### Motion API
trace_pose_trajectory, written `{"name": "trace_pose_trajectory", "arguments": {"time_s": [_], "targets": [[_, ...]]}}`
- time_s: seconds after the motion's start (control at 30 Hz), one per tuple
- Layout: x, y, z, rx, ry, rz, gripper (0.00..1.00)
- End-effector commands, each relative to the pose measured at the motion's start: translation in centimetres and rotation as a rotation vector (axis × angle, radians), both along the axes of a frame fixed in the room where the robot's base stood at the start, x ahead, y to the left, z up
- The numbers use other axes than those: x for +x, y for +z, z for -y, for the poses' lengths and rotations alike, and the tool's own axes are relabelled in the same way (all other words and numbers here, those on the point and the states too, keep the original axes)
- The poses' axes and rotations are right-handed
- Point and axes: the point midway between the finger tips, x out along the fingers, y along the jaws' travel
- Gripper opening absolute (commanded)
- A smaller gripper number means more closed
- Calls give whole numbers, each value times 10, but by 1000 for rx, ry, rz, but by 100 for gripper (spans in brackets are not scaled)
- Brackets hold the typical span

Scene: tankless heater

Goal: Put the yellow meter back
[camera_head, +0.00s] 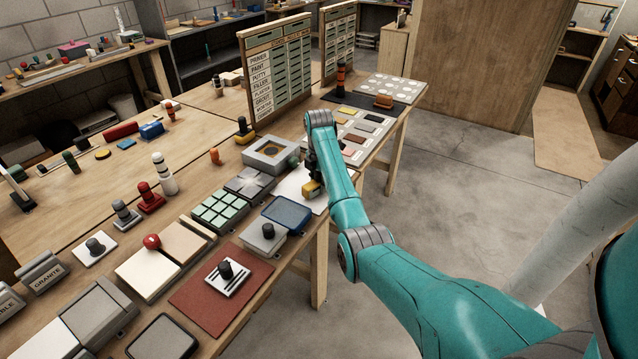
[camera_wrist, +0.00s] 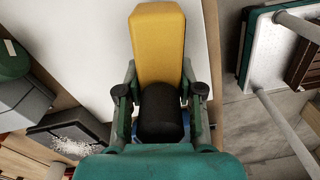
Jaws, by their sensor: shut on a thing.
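The yellow meter, a yellow block with a dark rounded part, is in my gripper in the wrist view (camera_wrist: 158,45). My gripper (camera_wrist: 161,98) is shut on it, with one finger on each side of the dark part. In the head view the yellow meter (camera_head: 310,189) shows at the end of my arm, over a white board (camera_head: 290,181) near the table's front edge. My gripper (camera_head: 311,172) is partly hidden there by my arm. I cannot tell whether the meter touches the board.
A grey box with a square opening (camera_head: 271,153) stands behind the board. A blue-topped tray (camera_head: 287,214) and a green tile grid (camera_head: 220,209) lie to its left. A labelled upright rack (camera_head: 277,70) stands behind. Another yellow-and-black item (camera_head: 245,131) sits left of the rack.

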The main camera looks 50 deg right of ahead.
Motion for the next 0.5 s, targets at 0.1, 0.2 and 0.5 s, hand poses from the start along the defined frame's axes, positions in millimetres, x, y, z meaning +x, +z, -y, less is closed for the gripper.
{"name": "trace_pose_trajectory", "arguments": {"time_s": [0.1,0.2,0.5], "targets": [[0,0,0,0,0,0,0],[0,-1,0,0,0,0,0],[0,-5,0,0,0,1,0]]}}
